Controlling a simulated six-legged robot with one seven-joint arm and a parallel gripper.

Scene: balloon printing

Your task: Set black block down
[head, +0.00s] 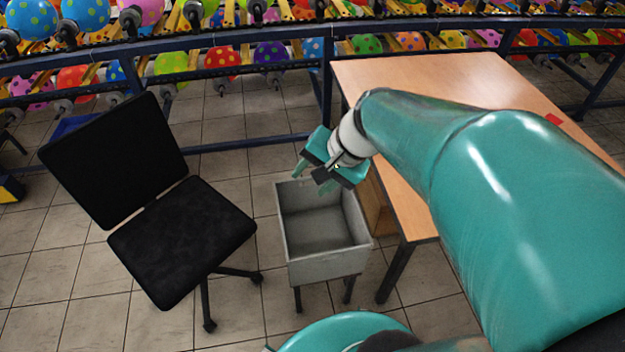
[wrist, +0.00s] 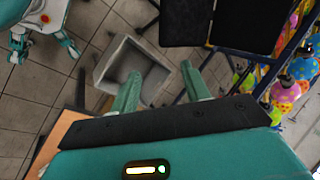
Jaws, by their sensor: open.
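My gripper (head: 314,176) is above the far part of a grey open bin (head: 283,232) in the head view. Its two teal fingers are spread apart, with nothing visible between them. In the wrist view the gripper (wrist: 160,78) is also open and empty, and the bin (wrist: 157,78) lies beyond the fingers, behind the left one. I cannot make out a black block in either view. The visible part of the bin's inside looks bare, though part of it is hidden by a finger in the wrist view.
A wooden table (head: 440,85) stands right of the bin, with a small red item (head: 553,119) on it. A black office chair (head: 182,240) stands to the left. Blue racks with colourful balloons (head: 220,57) run along the back. Tiled floor (head: 240,310) is free between chair and bin.

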